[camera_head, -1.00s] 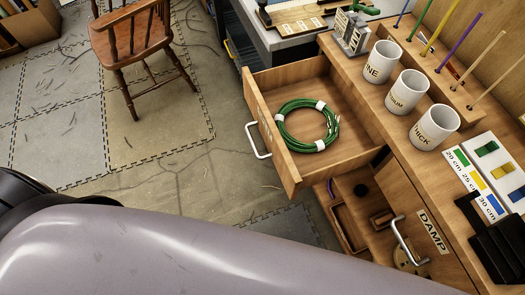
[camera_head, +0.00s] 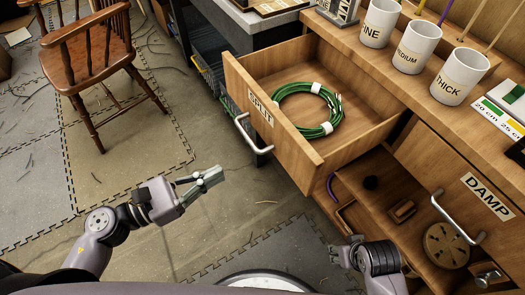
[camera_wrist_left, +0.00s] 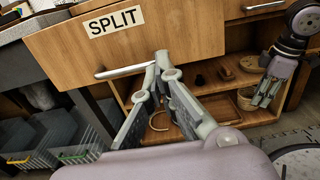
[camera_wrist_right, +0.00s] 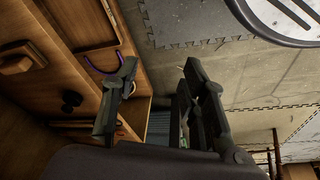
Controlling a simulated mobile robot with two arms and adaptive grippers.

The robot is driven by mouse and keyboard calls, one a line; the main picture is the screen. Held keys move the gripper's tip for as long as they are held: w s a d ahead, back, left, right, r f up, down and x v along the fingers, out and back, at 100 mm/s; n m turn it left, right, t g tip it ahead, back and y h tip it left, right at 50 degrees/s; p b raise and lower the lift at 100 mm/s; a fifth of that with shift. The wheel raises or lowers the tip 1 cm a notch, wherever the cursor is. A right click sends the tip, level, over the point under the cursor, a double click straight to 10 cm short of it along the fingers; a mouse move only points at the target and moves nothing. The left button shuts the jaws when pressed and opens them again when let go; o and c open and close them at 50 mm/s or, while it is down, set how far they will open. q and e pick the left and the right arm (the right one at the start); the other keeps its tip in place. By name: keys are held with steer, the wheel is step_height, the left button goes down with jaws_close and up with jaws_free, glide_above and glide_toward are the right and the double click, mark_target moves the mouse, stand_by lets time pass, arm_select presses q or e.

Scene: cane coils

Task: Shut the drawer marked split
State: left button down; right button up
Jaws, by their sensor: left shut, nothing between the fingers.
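The drawer marked SPLIT (camera_head: 288,138) is pulled out of the bench, and its front carries the label and a metal bar handle (camera_head: 252,138). In the left wrist view its front (camera_wrist_left: 190,30) fills the top. A green cane coil (camera_head: 279,103) with white ties lies inside. My left gripper (camera_head: 213,177) is shut and empty, apart from the drawer front, below and left of the handle in the head view. In the left wrist view its fingertips (camera_wrist_left: 162,60) overlap the handle's right end. My right gripper (camera_head: 345,254) is low by the open shelf; its fingers (camera_wrist_right: 160,75) are apart and empty.
Below the drawer is an open shelf with small wooden items (camera_head: 402,210). Cups (camera_head: 414,48) stand on the bench top.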

mark_target(277, 142)
arm_select(q)
steer(key=p+x, duration=0.2)
steer(key=x, duration=1)
steer(key=shift+w+d+r, duration=0.1)
steer(key=shift+r, duration=0.05)
steer(key=shift+w+d, duration=0.4)
steer(key=shift+d, duration=0.15)
arm_select(e)
step_height(277, 142, down, 8)
steer(key=s, duration=0.1)
steer(key=shift+s+f, duration=0.15)
steer(key=shift+f, duration=0.1)
